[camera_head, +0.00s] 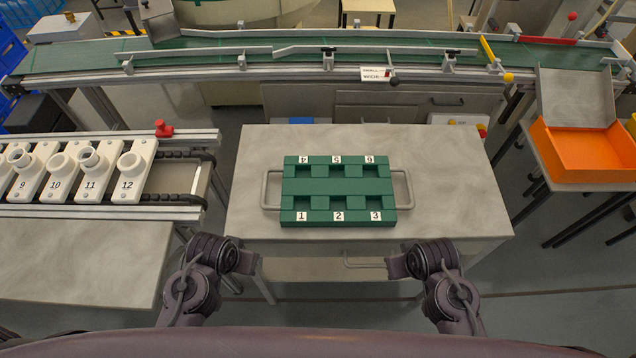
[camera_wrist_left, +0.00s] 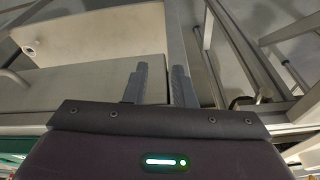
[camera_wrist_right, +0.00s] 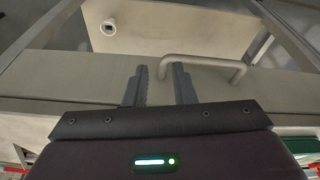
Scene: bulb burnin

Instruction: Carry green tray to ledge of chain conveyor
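The green tray (camera_head: 337,186) lies flat on a grey-topped table in the middle of the head view. It has several recesses numbered 1 to 6 and a grey loop handle at its left (camera_head: 268,190) and right (camera_head: 407,190) ends. No items show in the recesses. The chain conveyor (camera_head: 180,154) is at the left, with black chain and metal rails. My left gripper (camera_wrist_left: 160,85) is open and empty, near the table's front left. My right gripper (camera_wrist_right: 162,85) is open and empty, near the table's front right. Both are apart from the tray.
White holders (camera_head: 126,172) numbered 9 to 12 stand on the chain conveyor, with a red knob (camera_head: 163,128) behind. The grey table (camera_head: 465,190) is clear around the tray. A green belt conveyor (camera_head: 215,57) runs behind. An orange bin (camera_head: 585,150) stands at right.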

